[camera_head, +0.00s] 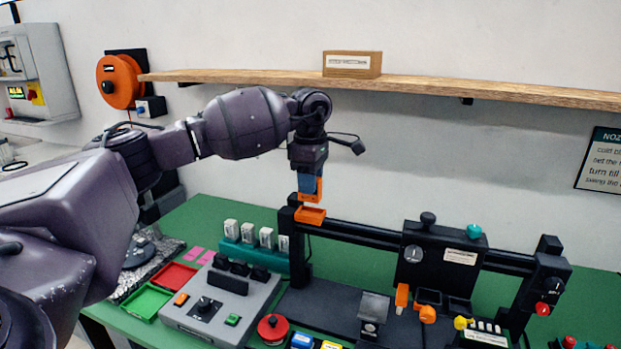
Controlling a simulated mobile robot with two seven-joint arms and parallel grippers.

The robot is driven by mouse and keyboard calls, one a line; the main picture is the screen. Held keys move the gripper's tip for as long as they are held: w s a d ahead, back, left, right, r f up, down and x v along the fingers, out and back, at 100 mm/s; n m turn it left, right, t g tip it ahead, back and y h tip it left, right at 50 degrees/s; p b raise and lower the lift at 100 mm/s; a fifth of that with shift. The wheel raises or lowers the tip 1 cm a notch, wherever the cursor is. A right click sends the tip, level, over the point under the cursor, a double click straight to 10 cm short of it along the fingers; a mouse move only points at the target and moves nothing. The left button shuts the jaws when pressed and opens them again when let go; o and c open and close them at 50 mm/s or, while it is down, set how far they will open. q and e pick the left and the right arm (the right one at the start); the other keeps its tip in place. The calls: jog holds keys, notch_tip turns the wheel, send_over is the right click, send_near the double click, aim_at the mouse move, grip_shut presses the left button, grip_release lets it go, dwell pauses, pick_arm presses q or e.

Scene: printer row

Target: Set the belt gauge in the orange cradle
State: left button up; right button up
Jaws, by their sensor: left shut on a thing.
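My left gripper (308,182) is at the left end of the printer's rail, pointing down. It is shut on a small blue and orange piece, which looks like the belt gauge (306,184); the fingers partly hide it and its outline is hard to make out. The orange cradle (311,215) is a shallow orange holder at the top of the printer's left post. The gauge is right above the cradle; I cannot tell whether they touch. My right gripper is not in view.
The black printer frame (368,232) spans the green table (200,213). A grey control box (205,318), a red tray (172,276) and a green tray (146,302) stand at the left. A wooden shelf (440,83) runs along the wall above my arm.

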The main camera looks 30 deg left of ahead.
pick_arm(q)
jog(key=shift+f+b, duration=0.55)
jog(key=shift+f, duration=0.6)
jog(key=shift+r, duration=0.1)
jog(key=shift+f, duration=0.25)
jog(key=shift+f, duration=0.1)
jog(key=shift+f, duration=0.1)
